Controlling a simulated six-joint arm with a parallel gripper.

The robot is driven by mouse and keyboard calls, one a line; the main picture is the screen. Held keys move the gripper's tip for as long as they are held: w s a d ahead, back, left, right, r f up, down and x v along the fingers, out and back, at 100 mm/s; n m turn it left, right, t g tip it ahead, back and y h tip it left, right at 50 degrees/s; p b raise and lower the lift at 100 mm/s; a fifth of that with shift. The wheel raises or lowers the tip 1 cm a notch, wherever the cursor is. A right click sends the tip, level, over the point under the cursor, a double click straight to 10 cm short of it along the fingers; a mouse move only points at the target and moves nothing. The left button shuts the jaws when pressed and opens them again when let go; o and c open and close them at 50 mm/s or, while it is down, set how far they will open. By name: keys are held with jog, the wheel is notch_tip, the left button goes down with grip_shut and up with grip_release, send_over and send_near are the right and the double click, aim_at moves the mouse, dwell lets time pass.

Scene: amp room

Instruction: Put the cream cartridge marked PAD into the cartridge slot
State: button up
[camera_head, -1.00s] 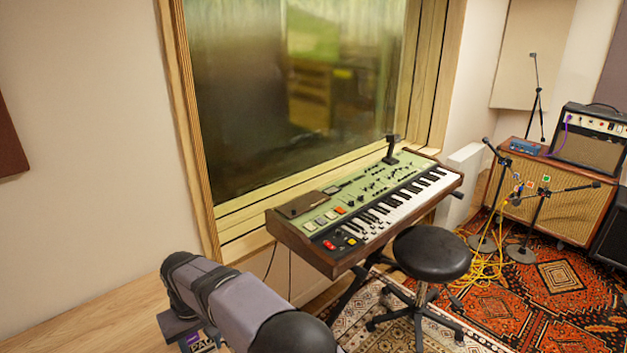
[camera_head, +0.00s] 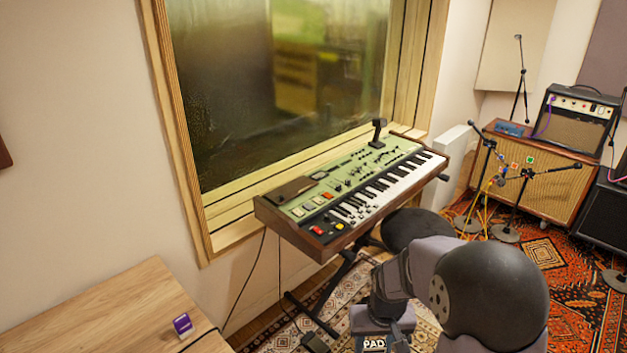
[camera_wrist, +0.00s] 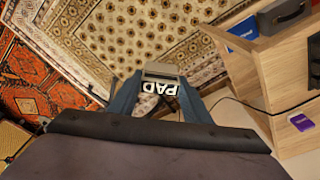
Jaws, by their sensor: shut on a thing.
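My gripper (camera_wrist: 160,98) is shut on the cream cartridge marked PAD (camera_wrist: 160,71), whose dark label with white letters shows between the fingers in the wrist view. In the head view, the PAD label (camera_head: 375,344) shows at the bottom edge, low in front of the stool. The green keyboard (camera_head: 350,190) stands on its stand by the window, beyond and above the cartridge in the picture. I cannot make out the cartridge slot for certain. The cartridge is clear of the keyboard. My arm hides part of the stool and rug.
A wooden desk (camera_head: 90,310) at the lower left carries a small purple box (camera_head: 182,325). A black stool (camera_head: 415,226) stands before the keyboard. Microphone stands (camera_head: 520,200), a cable and amplifiers (camera_head: 578,125) are at the right. Patterned rugs cover the floor.

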jog(key=shift+s+d+f, duration=0.1)
jog(key=shift+s+d, duration=0.45)
jog(key=shift+d, duration=0.05)
jog(key=w+a+r+n+p, duration=0.15)
jog(key=w+a, duration=0.25)
jog(key=a, duration=0.8)
jog(key=w+a+n+p, duration=0.2)
jog(key=w+a+n, duration=0.1)
jog(key=a, duration=1)
jog(key=s+a+n+p, duration=0.1)
jog(key=s+a, duration=0.2)
jog(key=a, duration=0.4)
jog(key=s+a+n+p, duration=0.1)
jog(key=s+a+n, duration=0.1)
jog(key=a, duration=0.6)
jog(key=s+a+n+y+p, duration=0.1)
jog(key=s+a, duration=0.3)
jog(key=a, duration=0.3)
jog(key=shift+s+a, duration=0.35)
jog(key=shift+a, duration=0.05)
jog(key=shift+f, duration=0.15)
